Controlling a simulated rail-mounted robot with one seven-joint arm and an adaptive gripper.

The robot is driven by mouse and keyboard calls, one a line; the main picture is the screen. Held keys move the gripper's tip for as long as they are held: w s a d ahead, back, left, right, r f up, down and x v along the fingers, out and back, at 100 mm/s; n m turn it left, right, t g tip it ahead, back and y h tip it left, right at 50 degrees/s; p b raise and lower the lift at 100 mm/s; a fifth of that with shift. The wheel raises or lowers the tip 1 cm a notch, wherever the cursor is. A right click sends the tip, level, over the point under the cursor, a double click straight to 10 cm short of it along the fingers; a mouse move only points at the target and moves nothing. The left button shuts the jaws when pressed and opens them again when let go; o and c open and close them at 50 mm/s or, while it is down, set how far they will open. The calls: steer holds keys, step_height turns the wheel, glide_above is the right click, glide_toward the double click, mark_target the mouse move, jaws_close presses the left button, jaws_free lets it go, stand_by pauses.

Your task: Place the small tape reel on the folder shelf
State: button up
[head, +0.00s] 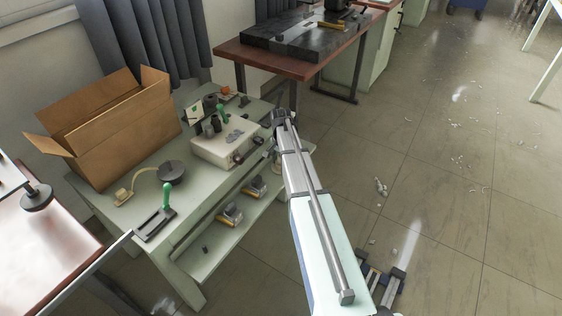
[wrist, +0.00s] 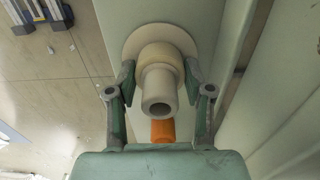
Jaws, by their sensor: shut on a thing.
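The small tape reel (wrist: 158,85) is cream, with a wide round flange and a narrower hollow hub facing the wrist camera. My gripper (wrist: 160,78) is shut on it, one finger on each side of the hub. Behind the reel is a pale green surface; I cannot tell whether they touch. In the head view, my gripper (head: 280,118) is at the right edge of the pale green table (head: 150,205). I cannot surely tell the reel there. The table has a lower shelf (head: 215,250) holding metal-and-yellow items. I see no clear folders marking the folder shelf.
An open cardboard box (head: 118,125), a beige instrument box (head: 224,142) and a green-handled tool (head: 165,195) crowd the tabletop. An orange piece (wrist: 163,131) shows below the reel. A brown table (head: 270,62) stands beyond. The floor at right is mostly open, with scattered debris.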

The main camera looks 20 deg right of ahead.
steer(key=o, duration=1.1)
steer(key=shift+f, duration=0.1)
steer(key=shift+o, duration=0.2)
step_height(320, 180, up, 12)
steer(key=shift+p, duration=0.4)
